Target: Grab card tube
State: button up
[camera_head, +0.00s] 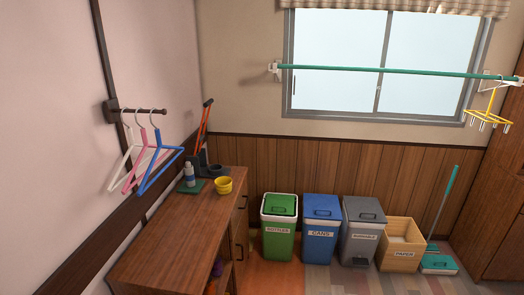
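I cannot make out a card tube for certain in the head view. My gripper and arm are not in this view. On the wooden cabinet's top (165,240) stand a small grey-blue bottle (190,176) on a green mat (196,187) and a yellow cup (223,186). A dark round item (216,170) sits behind them, too small to identify. The cabinet's open lower shelf is mostly hidden.
Green (278,228), blue (321,230) and grey (361,232) bins and a wooden paper box (401,248) line the back wall. A broom and dustpan (438,265) stand beside them. Hangers (150,165) hang above the cabinet. A green pole (400,71) crosses the window. The floor in front is clear.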

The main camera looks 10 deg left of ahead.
aim_at(189, 175)
jog(key=i+l, duration=0.1)
jog(key=i, duration=1.05)
jog(key=i+u, duration=0.25)
jog(key=u, duration=0.15)
jog(key=i+l+u, duration=0.1)
jog(key=i+u, duration=0.15)
jog(key=u, duration=0.15)
jog(key=i+l+u, duration=0.2)
jog(key=u, duration=0.2)
jog(key=i+u, duration=0.2)
jog(key=u, duration=0.2)
jog(key=i+l+u, duration=0.1)
jog(key=i+u, duration=0.15)
jog(key=u, duration=0.2)
jog(key=i+l+u, duration=0.15)
jog(key=u, duration=0.25)
jog(key=i+l+u, duration=0.2)
jog(key=u, duration=0.25)
jog(key=i+l+u, duration=0.15)
jog(key=l+u, duration=0.25)
jog(key=i+l+u, duration=0.1)
jog(key=u, duration=0.3)
